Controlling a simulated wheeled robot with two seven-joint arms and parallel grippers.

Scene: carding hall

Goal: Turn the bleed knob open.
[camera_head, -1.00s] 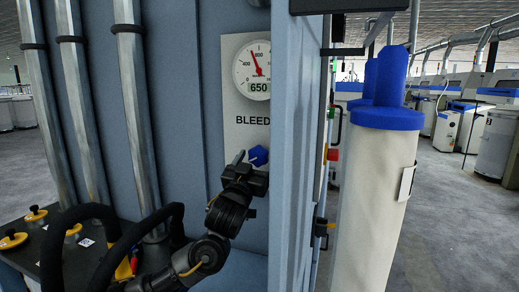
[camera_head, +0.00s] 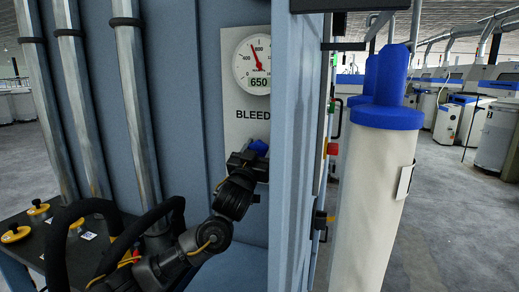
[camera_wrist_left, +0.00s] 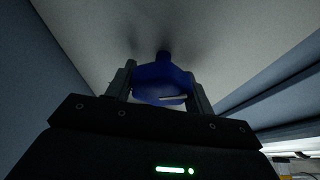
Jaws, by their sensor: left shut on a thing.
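The blue bleed knob (camera_head: 259,147) sits on a pale panel (camera_head: 240,124) under the word BLEED. A round gauge (camera_head: 252,65) above it has a red needle and a small display reading 650. My left gripper (camera_head: 248,160) is at the knob and covers its lower part in the head view. In the left wrist view the knob (camera_wrist_left: 162,82) sits between the two fingers of my left gripper (camera_wrist_left: 160,88), which is shut on it. A light pointer mark shows on the knob's face. My right gripper is not in view.
A blue-grey cabinet wall edge (camera_head: 298,150) stands close to the right of the panel. A white column with a blue top (camera_head: 375,200) stands at the right.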

